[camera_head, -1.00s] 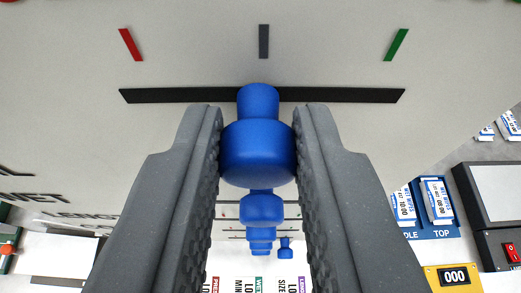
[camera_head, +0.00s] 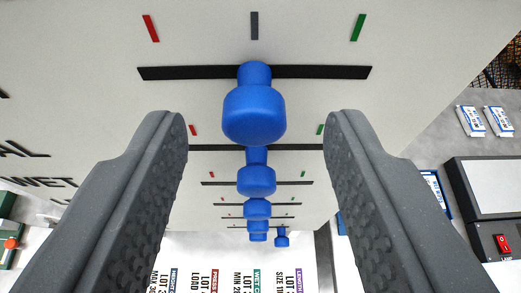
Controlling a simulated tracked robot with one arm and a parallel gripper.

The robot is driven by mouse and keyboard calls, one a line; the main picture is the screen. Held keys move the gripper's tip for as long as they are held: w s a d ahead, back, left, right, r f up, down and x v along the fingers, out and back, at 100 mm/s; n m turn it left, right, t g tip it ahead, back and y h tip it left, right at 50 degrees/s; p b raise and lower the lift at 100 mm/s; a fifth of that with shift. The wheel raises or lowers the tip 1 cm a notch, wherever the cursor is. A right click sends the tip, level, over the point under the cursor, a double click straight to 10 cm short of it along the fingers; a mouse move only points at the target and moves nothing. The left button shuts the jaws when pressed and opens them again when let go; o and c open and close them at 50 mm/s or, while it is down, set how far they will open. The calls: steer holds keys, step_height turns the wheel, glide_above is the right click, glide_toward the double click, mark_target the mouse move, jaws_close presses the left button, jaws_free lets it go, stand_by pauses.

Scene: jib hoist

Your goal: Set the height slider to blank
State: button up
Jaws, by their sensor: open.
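The nearest slider has a blue knob (camera_head: 254,113) on a black slot (camera_head: 320,72) in a pale panel. The knob stands at the middle of the slot, in line with the grey mark (camera_head: 254,26). A red mark (camera_head: 151,28) is at the left and a green mark (camera_head: 358,27) at the right. My gripper (camera_head: 258,130) is open, with one finger on each side of the knob and clear gaps to both. No label naming the height slider is readable beside this knob.
More sliders with blue knobs (camera_head: 256,180) line up behind the nearest one; the farthest small knob (camera_head: 282,238) sits to the right. A box with a red switch (camera_head: 503,243) stands at right. Printed sheets (camera_head: 250,265) show at the bottom.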

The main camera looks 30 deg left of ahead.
steer(key=b+v, duration=0.1)
steer(key=v, duration=1)
steer(key=shift+d, duration=0.15)
steer(key=s+d+r+m+t+h+b, duration=0.1)
steer(key=s+d+m+h+b, duration=0.1)
steer(key=s, duration=0.5)
steer(key=s+d+r+m+t+h+b, duration=0.2)
steer(key=s+d+m+h, duration=0.1)
steer(key=s, duration=0.4)
steer(key=shift+s+d+m+t+h, duration=0.3)
steer(key=shift+d+m+h, duration=0.1)
steer(key=shift+h, duration=0.3)
